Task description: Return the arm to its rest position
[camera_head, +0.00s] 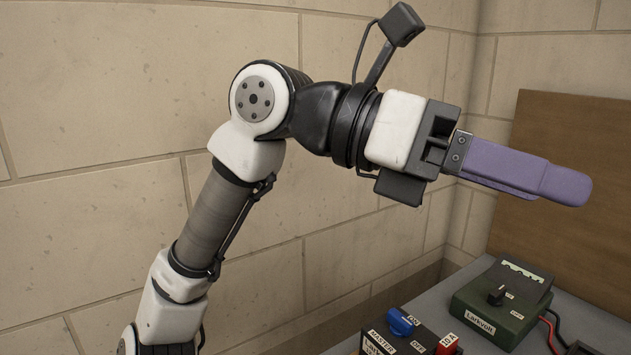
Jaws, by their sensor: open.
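My arm rises from the bottom left of the head view and bends at a white and black elbow joint. It reaches out to the right. My gripper (568,185) has long purple fingers and points right and slightly down, in the air above the bench. The near finger mostly covers the far one, so the gap between them is hard to see. The jaws are open and nothing shows between them. The fingertips are apart from everything around them.
A grey bench (463,276) lies below at the lower right. On it stand a green box (494,311) with a black knob and a dark box with a blue knob (401,322) and a red block (447,344). A brown board (575,130) stands behind. A tiled wall (110,110) backs the arm.

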